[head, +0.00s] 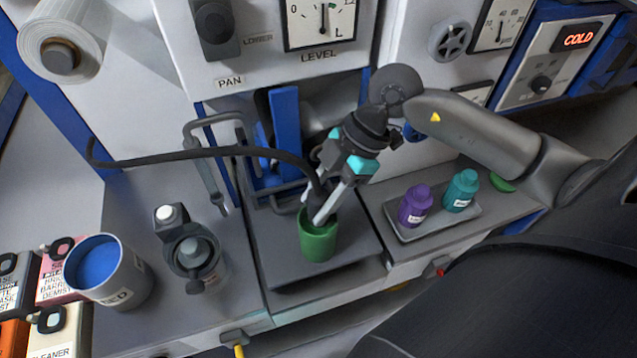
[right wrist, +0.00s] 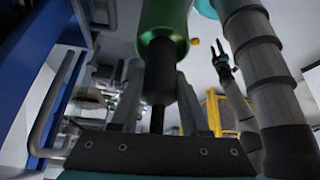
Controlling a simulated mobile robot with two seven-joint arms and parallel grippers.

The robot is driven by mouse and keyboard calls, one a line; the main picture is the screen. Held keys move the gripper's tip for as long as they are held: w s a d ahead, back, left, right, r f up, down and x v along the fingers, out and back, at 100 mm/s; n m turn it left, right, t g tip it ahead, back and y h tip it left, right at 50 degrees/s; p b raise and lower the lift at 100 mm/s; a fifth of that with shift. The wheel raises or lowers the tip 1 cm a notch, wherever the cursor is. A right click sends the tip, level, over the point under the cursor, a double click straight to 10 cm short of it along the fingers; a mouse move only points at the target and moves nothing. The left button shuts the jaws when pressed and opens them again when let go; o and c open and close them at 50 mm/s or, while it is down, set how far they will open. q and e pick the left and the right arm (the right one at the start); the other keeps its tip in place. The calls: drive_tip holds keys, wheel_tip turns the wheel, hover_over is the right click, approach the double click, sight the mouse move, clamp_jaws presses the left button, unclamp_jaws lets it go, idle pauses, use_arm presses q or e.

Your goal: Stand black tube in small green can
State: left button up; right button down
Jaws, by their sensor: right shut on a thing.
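The small green can (head: 319,240) stands upright on a grey tray in front of the machine. My right gripper (head: 322,208) is at the can's mouth, pointing down, and is shut on the black tube (head: 240,151). The tube arches in from the left to the gripper. In the right wrist view the tube's thick dark end (right wrist: 160,72) meets the rim of the green can (right wrist: 165,22) and seems to pass into its mouth; how deep is hidden. A small dark gripper, seemingly my left (right wrist: 222,66), shows in that view, too small to read.
A grey tray (head: 440,229) to the right holds a purple bottle (head: 415,205) and a teal bottle (head: 461,190). A dark jar-like device (head: 195,256) and a blue-filled can (head: 105,272) stand to the left. Metal handles (head: 205,165) jut out behind.

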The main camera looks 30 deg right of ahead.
idle(0.3)
drive_tip(key=shift+c, duration=1.6)
unclamp_jaws()
drive_tip(key=p+v, duration=0.1)
drive_tip(key=v, duration=1.4)
drive_tip(key=shift+s+r, duration=0.15)
